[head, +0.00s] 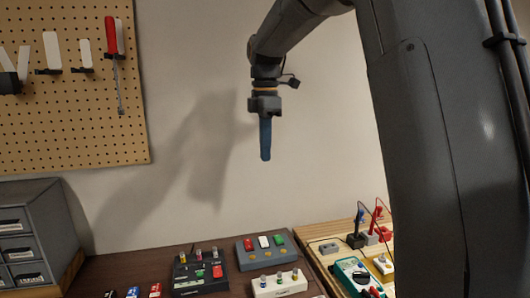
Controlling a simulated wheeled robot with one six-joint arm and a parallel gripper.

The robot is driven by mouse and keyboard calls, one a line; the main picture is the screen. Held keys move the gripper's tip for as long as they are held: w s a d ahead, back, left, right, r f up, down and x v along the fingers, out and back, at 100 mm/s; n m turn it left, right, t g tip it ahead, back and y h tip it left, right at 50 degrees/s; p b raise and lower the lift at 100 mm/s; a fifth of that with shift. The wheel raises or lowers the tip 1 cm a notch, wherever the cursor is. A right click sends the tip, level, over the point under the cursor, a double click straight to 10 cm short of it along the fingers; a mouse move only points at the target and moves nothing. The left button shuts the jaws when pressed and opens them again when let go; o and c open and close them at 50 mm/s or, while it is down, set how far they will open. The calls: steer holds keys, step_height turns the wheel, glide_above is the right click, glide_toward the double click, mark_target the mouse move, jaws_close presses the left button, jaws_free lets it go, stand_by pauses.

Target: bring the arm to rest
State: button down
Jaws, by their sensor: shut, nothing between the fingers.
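My gripper (265,140) hangs from the end of my arm in the upper middle of the head view. Its blue fingers point straight down and are shut with nothing between them. It is in free air in front of the plain wall, well above the benches and touching nothing. My arm comes in from the top right.
Below is a dark bench (120,262) with a black pedal (197,272), a grey pedal (265,252) and a white pedal (279,285). A light wooden bench at right holds a teal multimeter (357,275). Drawers (30,235) and a pegboard (70,130) with a red screwdriver (113,60) are left.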

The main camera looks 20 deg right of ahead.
steer(key=s+f+m, duration=0.6)
steer(key=s+f, duration=0.2)
steer(key=s+f+m, duration=0.6)
steer(key=s+f, duration=0.3)
steer(key=s+f+m+t, duration=0.1)
steer(key=s+f+m, duration=0.5)
steer(key=s+f, duration=0.2)
steer(key=shift+s+f, duration=0.15)
steer(key=shift+f, duration=0.05)
